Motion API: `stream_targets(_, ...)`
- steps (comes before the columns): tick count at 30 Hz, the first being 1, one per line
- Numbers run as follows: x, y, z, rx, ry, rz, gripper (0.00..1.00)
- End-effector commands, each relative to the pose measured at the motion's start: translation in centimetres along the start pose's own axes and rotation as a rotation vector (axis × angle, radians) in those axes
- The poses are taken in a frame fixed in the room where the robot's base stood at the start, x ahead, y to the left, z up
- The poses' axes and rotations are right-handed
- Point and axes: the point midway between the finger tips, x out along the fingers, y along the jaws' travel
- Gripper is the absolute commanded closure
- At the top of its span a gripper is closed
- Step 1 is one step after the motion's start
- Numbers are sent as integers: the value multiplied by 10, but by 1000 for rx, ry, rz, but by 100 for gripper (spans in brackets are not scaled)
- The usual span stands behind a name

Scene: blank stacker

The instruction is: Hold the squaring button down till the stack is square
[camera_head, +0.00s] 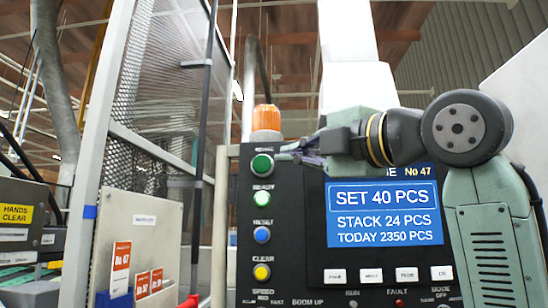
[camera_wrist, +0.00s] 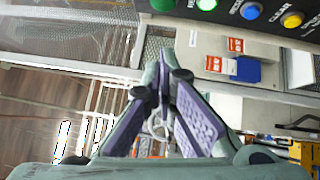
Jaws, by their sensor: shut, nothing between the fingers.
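A dark control panel (camera_head: 300,260) has a column of round controls. At its top is a green button (camera_head: 262,165), whose small label I cannot read surely; it also shows at the top edge of the wrist view (camera_wrist: 161,4). I cannot tell whether it is the squaring button. My gripper (camera_head: 283,153) is shut and empty, its tips just right of the green button in the head view. In the wrist view the closed fingertips (camera_wrist: 166,62) appear below it; touching or apart is unclear. I see no stack.
Below are a lit green READY light (camera_head: 262,198), a blue RESET button (camera_head: 262,234) and a yellow CLEAR button (camera_head: 262,272). The screen (camera_head: 385,215) reads SET 40, STACK 24. An orange beacon (camera_head: 266,118) tops the panel; a mesh guard (camera_head: 165,80) stands left.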

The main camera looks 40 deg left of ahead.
Motion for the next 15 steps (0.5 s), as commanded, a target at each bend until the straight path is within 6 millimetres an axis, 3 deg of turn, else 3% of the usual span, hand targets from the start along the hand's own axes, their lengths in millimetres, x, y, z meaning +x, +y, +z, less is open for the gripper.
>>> stream_targets(5,27,2,0,1,3,-2,100)
stream_targets(15,98,3,0,2,2,-1,100)
